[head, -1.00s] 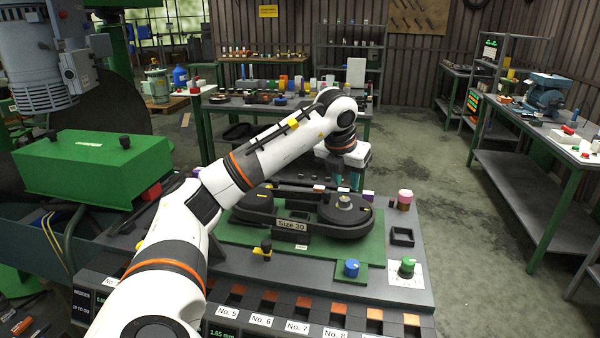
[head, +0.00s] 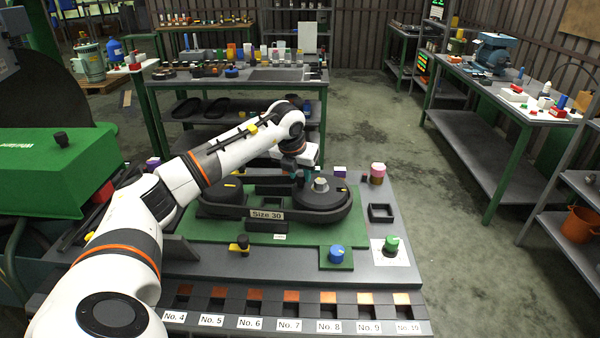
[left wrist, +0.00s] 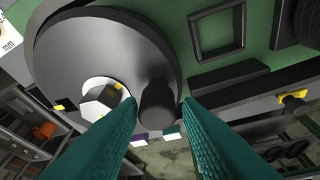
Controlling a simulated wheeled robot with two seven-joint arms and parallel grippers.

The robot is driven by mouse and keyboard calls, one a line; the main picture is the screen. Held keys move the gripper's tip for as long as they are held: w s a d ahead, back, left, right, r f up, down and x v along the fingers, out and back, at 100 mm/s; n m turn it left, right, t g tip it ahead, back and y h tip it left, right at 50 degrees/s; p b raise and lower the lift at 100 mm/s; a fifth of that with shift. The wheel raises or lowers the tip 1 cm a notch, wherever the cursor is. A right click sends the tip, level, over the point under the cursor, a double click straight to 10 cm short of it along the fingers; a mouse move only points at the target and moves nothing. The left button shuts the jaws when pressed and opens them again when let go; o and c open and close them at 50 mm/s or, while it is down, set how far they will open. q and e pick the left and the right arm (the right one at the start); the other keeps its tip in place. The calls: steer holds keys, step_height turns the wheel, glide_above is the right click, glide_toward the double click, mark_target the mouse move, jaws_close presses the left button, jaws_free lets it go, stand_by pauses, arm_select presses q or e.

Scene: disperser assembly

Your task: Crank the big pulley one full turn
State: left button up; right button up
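The big pulley (head: 338,204) is a dark disc at the right end of the "Size 30" drive unit, with a light hex hub (head: 320,184). It also shows in the left wrist view (left wrist: 75,50), with its hex hub (left wrist: 105,97) and an upright black crank knob (left wrist: 157,104) near its rim. My left gripper (head: 300,174) is low at the far left side of the hub. In the left wrist view its teal fingers (left wrist: 158,106) are apart, one on each side of the knob, with visible gaps. The knob is hidden in the head view. My right gripper is not in view.
The "Size 30" label (head: 267,215) is on the unit's front. A pink-topped cylinder (head: 377,172) is behind right. Numbered slots (head: 290,310) line the front edge.

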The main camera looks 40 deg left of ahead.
arm_select(q)
steer(key=shift+w+f, duration=0.3)
steer(key=shift+f, duration=0.35)
jaws_close()
steer(key=shift+a+m, duration=0.15)
steer(key=shift+m, duration=0.15)
